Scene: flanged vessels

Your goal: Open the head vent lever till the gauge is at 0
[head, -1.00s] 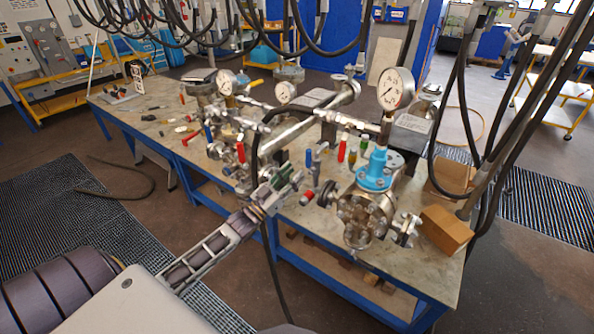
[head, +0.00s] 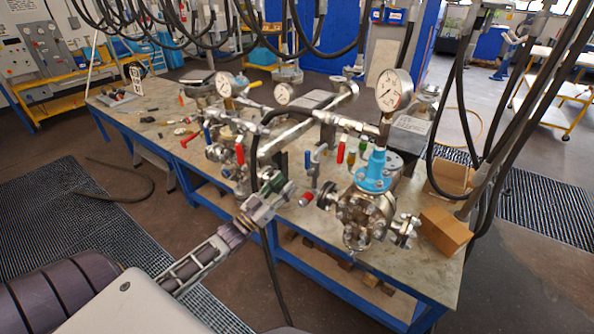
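A flanged steel vessel (head: 362,218) with a blue neck (head: 376,172) stands at the bench's right front. A round white gauge (head: 393,90) rises above it; its reading is too small to tell. Levers stand left of the neck: one with a red handle (head: 340,152), one with a green handle (head: 363,141) and one with a blue handle (head: 307,160). I cannot tell which is the head vent lever. My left gripper (head: 279,186) is at the bench's front edge, left of the vessel and apart from these levers. Its finger opening is unclear. My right gripper is not in view.
A second piped assembly (head: 222,152) with more gauges stands left on the blue-framed bench (head: 425,280). A cardboard box (head: 445,232) sits right of the vessel. Black hoses (head: 497,125) hang at the right, and one crosses near my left gripper. The bench's far left is sparsely covered.

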